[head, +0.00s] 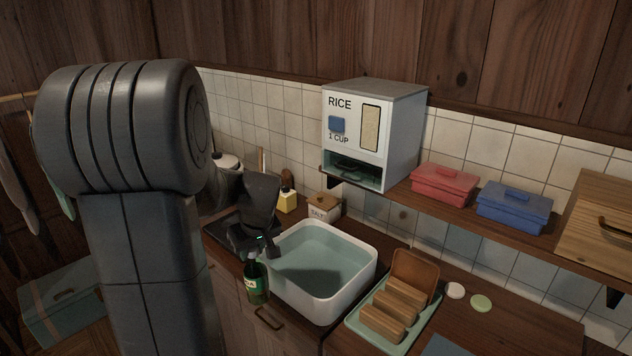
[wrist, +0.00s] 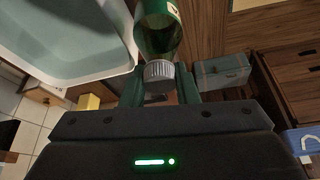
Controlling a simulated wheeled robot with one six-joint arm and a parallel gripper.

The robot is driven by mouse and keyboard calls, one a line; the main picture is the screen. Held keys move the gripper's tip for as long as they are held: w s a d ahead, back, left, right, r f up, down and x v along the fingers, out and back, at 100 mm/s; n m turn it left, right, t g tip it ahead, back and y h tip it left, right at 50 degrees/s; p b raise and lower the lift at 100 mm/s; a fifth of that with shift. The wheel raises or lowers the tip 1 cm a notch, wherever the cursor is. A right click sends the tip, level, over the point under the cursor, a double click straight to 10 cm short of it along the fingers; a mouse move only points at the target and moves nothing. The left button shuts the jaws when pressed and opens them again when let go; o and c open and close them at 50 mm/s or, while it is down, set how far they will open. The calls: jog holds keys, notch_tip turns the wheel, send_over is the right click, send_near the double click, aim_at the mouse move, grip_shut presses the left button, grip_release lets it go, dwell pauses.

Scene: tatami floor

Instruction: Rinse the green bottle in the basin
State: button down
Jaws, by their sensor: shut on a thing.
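The green bottle (head: 257,285) has a pale label and hangs upright just left of the basin's near-left side in the head view. In the wrist view the bottle (wrist: 158,35) shows its silver cap toward me. My gripper (head: 257,252) is shut on the bottle near its top; its fingers (wrist: 160,84) sit either side of the cap end in the wrist view. The white basin (head: 322,302) holds bluish water and also fills the upper left of the wrist view (wrist: 110,78). The bottle is outside the basin; whether they touch I cannot tell.
A green tray (head: 361,322) with wooden blocks stands right of the basin. A salt box (head: 324,208) and yellow bottle (head: 287,201) stand behind it. Above, a shelf holds a rice dispenser (head: 392,140), a red box (head: 444,186) and a blue box (head: 513,207).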

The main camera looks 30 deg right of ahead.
jog(key=s+d+r, duration=0.7)
jog(key=d+r, duration=0.3)
jog(key=d, duration=0.1)
jog(key=shift+s+r+n, duration=0.15)
jog(key=shift+r+n, duration=0.1)
jog(key=shift+n, duration=0.05)
jog(key=shift+a, duration=0.1)
